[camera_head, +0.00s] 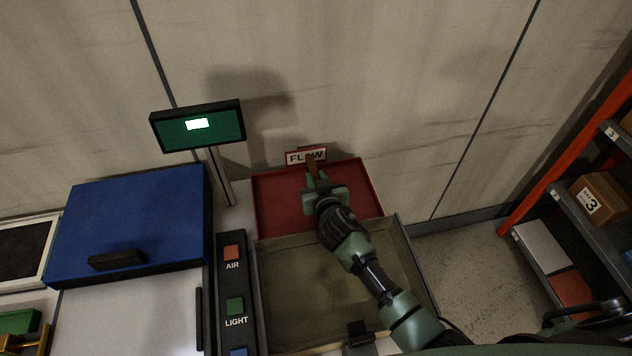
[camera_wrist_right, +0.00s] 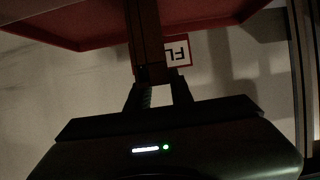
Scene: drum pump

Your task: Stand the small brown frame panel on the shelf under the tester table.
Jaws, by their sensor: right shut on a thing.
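A small brown panel (camera_head: 312,165) shows edge-on between the fingers of my right gripper (camera_head: 321,187). The gripper is shut on it over the red tray, in front of the FLOW sign. In the right wrist view the brown panel (camera_wrist_right: 146,35) stands out beyond the fingertips (camera_wrist_right: 157,85). It overlaps the red tray (camera_wrist_right: 75,40) and lies beside the sign. I cannot tell whether it touches the tray. The white tester table (camera_head: 130,315) is at the lower left. No shelf beneath it can be seen. My left gripper is not in view.
A blue lidded box (camera_head: 135,225) and a button strip (camera_head: 233,290) are on the table. A green screen (camera_head: 198,127) stands behind. The red tray (camera_head: 280,205) carries a FLOW sign (camera_head: 296,157); an open grey bin (camera_head: 285,300) is in front. A rack (camera_head: 565,225) stands right; floor between is clear.

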